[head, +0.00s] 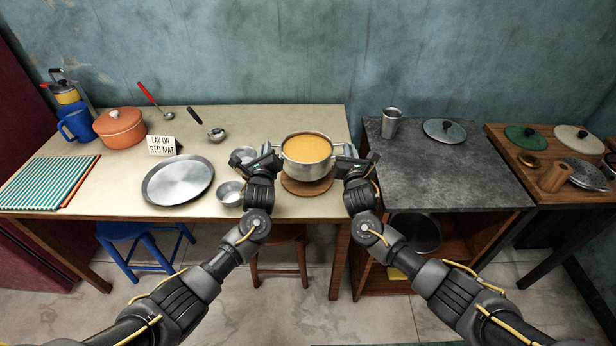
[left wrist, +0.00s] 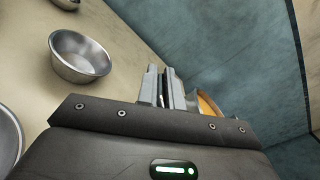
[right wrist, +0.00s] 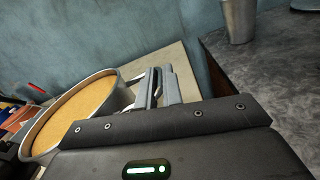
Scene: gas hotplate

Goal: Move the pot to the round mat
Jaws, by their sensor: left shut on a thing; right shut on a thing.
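The silver pot (head: 306,171), filled with orange soup, is at the right part of the beige table in the head view. The round brown mat (head: 306,187) shows below the pot; I cannot tell whether the pot touches it. My left gripper (head: 276,160) is shut on the pot's left handle. My right gripper (head: 343,160) is shut on its right handle. The pot looks upright. In the left wrist view only a sliver of the pot (left wrist: 207,104) shows beyond the jaws. In the right wrist view the pot (right wrist: 122,99) is beside the jaws.
Small metal bowls (head: 229,193) and a round metal tray (head: 178,181) lie left of the pot. A sign (head: 162,146), an orange lidded pot (head: 120,128) and ladles (head: 216,133) are further left. A dark counter (head: 440,175) with a metal cup (head: 391,123) stands to the right.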

